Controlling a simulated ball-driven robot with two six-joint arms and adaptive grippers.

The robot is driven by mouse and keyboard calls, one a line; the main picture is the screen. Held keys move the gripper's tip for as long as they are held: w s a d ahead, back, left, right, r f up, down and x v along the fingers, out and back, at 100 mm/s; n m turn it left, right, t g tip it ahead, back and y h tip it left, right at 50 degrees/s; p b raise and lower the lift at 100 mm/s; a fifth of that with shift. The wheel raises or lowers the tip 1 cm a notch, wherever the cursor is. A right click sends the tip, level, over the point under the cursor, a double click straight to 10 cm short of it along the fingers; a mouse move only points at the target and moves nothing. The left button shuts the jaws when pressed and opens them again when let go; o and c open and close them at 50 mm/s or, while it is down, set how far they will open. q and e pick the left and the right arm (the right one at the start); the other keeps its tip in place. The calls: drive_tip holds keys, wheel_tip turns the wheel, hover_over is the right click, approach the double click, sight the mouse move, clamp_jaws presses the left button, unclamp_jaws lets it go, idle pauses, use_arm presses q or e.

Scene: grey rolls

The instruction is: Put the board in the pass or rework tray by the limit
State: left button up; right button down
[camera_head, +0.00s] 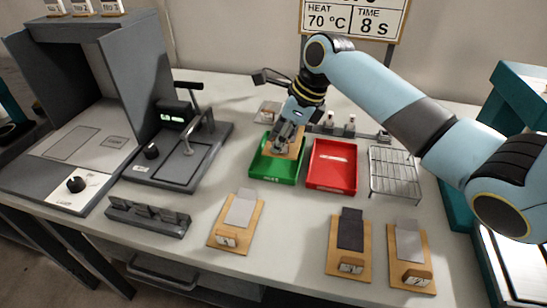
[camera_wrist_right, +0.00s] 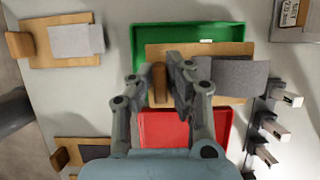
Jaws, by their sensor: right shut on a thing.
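My right gripper (camera_head: 283,142) is shut on the block handle (camera_wrist_right: 160,82) of a wooden board (camera_wrist_right: 212,52) with a grey sheet (camera_wrist_right: 238,74) on it. In the head view the held board (camera_head: 294,148) is over the green tray (camera_head: 262,170), partly hidden by the gripper; I cannot tell whether it touches the tray. The red tray (camera_head: 332,166) is empty just right of it. In the wrist view the board lies across the green tray (camera_wrist_right: 180,32), with the red tray (camera_wrist_right: 180,128) nearer the wrist. My left gripper is not in view.
Three similar boards lie in front: one at centre left (camera_head: 236,220), two at right (camera_head: 350,250) (camera_head: 408,258). A wire rack (camera_head: 396,172) stands right of the red tray. A dark device with a small display (camera_head: 172,118) stands left. A sign (camera_head: 352,18) reads 70 °C, 8 s.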

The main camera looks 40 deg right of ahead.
sight(273, 155)
drive_tip(key=shift+w+a+f, duration=0.2)
drive_tip(key=shift+a+f, duration=0.3)
drive_tip(key=shift+a, duration=0.2)
drive_tip(key=shift+f, duration=0.35)
wheel_tip(273, 155, down, 3)
drive_tip(key=shift+f+b, duration=0.15)
drive_tip(key=shift+b, duration=0.2)
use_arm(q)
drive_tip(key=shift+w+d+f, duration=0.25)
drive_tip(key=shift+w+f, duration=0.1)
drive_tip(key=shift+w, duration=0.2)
use_arm(e)
drive_tip(key=c, duration=1.6)
unclamp_jaws()
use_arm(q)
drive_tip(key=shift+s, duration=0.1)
